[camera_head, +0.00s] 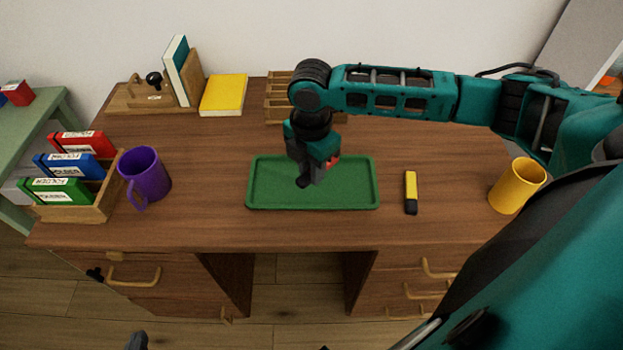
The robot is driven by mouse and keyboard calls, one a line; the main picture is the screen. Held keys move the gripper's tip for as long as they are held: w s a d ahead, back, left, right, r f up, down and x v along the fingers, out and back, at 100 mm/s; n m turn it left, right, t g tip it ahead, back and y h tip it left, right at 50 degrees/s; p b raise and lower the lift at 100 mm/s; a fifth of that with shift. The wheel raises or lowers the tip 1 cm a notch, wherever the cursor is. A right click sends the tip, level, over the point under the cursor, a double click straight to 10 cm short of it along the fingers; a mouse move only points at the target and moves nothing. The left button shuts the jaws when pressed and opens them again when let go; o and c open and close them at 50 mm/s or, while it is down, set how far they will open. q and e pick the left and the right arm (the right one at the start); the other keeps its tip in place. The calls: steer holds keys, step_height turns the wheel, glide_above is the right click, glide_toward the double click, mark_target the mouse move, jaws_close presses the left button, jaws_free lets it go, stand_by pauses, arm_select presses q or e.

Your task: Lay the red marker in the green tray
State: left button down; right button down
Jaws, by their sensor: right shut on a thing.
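The green tray (262,200) lies on the wooden desk near its front middle. My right arm reaches in from the right, and my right gripper (305,180) points down over the middle of the tray. It is shut on the red marker (333,161), of which only a small red part shows beside the fingers. The rest of the marker is hidden by the gripper. I cannot tell whether the marker touches the tray floor. Only a grey tip of my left gripper (138,341) shows at the bottom edge, away from the desk top.
A yellow-and-black marker (411,190) lies right of the tray, and a yellow mug (518,186) stands farther right. A purple mug (145,178) and a folder rack (90,207) are at left. A yellow book (223,94), a bookend (150,100) and a wooden organizer (278,98) stand behind.

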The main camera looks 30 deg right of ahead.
step_height(320, 180, down, 4)
steer(key=shift+f+b, duration=0.1)
steer(key=shift+b, duration=0.25)
steer(key=c, duration=0.9)
jaws_free()
step_height(320, 180, up, 12)
steer(key=shift+r+p, duration=0.15)
steer(key=shift+p, duration=1)
